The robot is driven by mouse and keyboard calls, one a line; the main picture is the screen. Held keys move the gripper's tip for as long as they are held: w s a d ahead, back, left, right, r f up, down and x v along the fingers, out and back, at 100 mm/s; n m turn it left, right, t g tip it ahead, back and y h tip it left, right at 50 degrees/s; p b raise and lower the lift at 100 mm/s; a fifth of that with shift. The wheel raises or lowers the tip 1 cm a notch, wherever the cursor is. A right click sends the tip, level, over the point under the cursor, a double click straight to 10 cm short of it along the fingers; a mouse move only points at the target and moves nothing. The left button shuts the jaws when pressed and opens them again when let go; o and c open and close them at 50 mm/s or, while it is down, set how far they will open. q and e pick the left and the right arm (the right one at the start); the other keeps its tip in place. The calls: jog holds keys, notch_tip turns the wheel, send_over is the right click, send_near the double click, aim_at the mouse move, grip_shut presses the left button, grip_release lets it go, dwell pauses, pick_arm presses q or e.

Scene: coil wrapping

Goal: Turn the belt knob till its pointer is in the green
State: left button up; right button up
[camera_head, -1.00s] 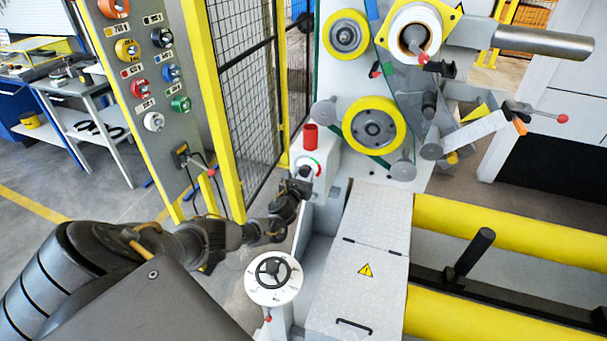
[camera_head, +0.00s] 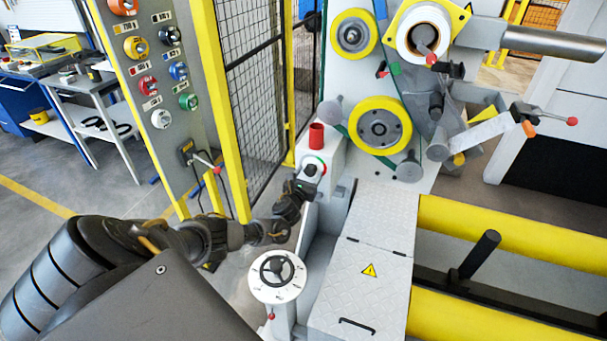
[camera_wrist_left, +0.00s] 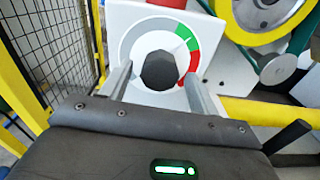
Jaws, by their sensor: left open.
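The belt knob (camera_wrist_left: 160,70) is a dark faceted knob on a white panel, inside a dial ring (camera_wrist_left: 187,38) with green and red arcs at its upper right and right. I cannot make out its pointer. In the head view the knob (camera_head: 311,169) is small, on the front of a white box under a red cylinder. My left gripper (camera_wrist_left: 158,82) is open, one finger on each side of the knob in the left wrist view; I cannot tell whether they touch it. In the head view this gripper (camera_head: 303,186) is at the box. My right gripper is not in view.
A panel with several coloured knobs (camera_head: 165,75) and a mesh fence (camera_head: 250,90) are at the left. Yellow rollers (camera_head: 380,128) and a grey lidded cover (camera_head: 365,265) are to the right.

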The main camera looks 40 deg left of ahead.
pick_arm(q)
jog(key=v, duration=1)
jog(key=shift+p, duration=0.3)
jog(key=shift+d+f, duration=0.1)
